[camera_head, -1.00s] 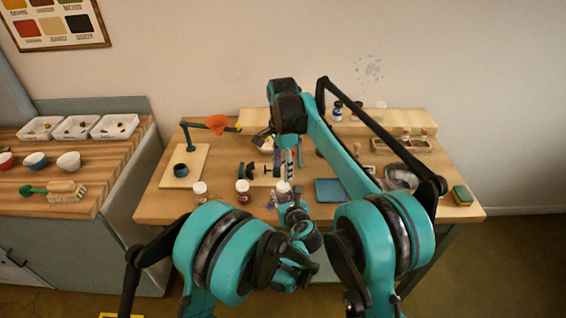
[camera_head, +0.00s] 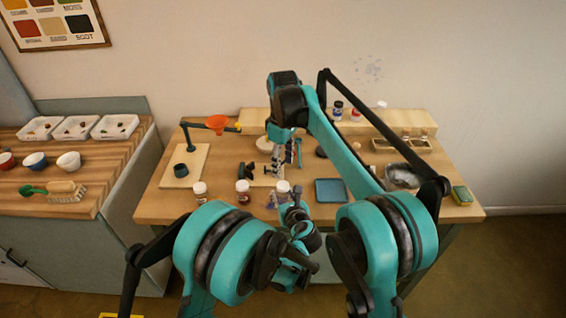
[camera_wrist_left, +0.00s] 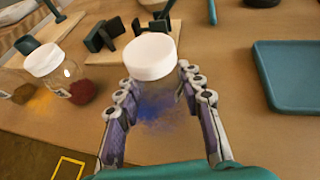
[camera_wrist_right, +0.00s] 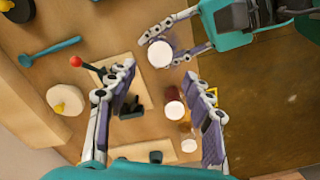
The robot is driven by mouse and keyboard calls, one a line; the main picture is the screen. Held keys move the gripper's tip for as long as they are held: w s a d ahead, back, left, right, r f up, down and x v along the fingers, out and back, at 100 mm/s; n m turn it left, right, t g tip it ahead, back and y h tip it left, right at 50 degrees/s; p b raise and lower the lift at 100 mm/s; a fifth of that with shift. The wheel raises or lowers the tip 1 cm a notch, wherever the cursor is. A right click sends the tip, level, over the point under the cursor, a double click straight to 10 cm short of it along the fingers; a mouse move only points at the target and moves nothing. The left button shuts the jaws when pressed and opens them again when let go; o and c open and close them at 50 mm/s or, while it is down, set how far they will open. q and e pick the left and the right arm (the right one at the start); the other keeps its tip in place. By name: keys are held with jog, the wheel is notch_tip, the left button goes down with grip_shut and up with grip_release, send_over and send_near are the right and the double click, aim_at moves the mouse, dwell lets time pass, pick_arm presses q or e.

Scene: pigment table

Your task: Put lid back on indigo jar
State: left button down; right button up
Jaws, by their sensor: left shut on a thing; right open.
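The indigo jar (camera_wrist_left: 155,110) is clear with blue powder in it. Its white lid (camera_wrist_left: 152,56) sits on its top and looks level; whether it is fully tightened I cannot tell. My left gripper (camera_wrist_left: 155,88) is shut around the jar body, one finger on each side, near the table's front edge. The same lid shows in the right wrist view (camera_wrist_right: 160,54) between the left fingers. My right gripper (camera_wrist_right: 158,73) is open and empty, above the table and apart from the lid. In the head view it hangs behind the jar (camera_head: 283,187).
Two other white-lidded jars (camera_head: 200,190) (camera_head: 243,187) stand left of the indigo jar. A blue tray (camera_head: 331,191) lies to the right.

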aim_at(283, 185)
jog(key=shift+n, duration=0.7)
jog(key=shift+f, duration=4)
